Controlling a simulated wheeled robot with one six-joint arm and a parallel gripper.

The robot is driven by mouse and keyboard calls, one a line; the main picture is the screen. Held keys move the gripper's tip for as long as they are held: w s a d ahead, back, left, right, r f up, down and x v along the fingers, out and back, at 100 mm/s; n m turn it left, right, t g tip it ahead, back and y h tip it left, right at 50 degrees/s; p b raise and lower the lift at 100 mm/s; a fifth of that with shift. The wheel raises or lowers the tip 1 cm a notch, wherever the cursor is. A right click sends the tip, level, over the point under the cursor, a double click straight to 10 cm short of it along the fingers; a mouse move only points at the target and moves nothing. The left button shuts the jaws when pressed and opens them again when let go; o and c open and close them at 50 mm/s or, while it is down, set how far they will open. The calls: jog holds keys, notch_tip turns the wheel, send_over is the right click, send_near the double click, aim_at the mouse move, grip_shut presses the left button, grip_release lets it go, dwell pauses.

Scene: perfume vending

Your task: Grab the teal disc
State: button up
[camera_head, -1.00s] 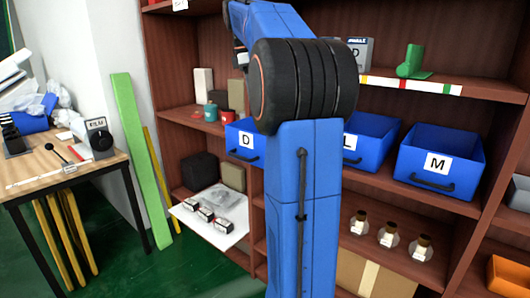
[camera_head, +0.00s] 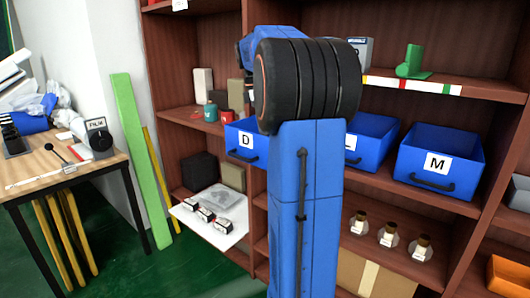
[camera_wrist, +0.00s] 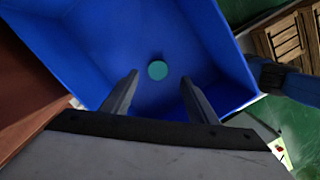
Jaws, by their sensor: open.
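The teal disc (camera_wrist: 157,70) lies on the floor of a blue bin (camera_wrist: 205,45) in the wrist view. My gripper (camera_wrist: 158,78) is open and empty, with its two fingers apart and pointing into the bin. In that picture the disc shows between the fingertips, and it looks to be beyond them; the exact gap cannot be told. In the head view my arm hides the gripper and the disc. Which bin the wrist view shows cannot be read from a label there.
Blue bins labelled D (camera_head: 246,140) and M (camera_head: 440,160) stand on the brown shelf unit, with another partly behind my arm. Several small bottles (camera_head: 388,236) stand on the shelf below. A white tray (camera_head: 215,232) with small boxes juts out at left. A wooden table (camera_head: 60,165) stands further left.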

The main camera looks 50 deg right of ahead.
jog(key=shift+d+f, duration=0.15)
jog(key=shift+f, duration=1.25)
jog(key=shift+d+f, duration=0.15)
jog(key=shift+f, duration=1.25)
jog(key=shift+c, duration=0.4)
jog(key=c, duration=1)
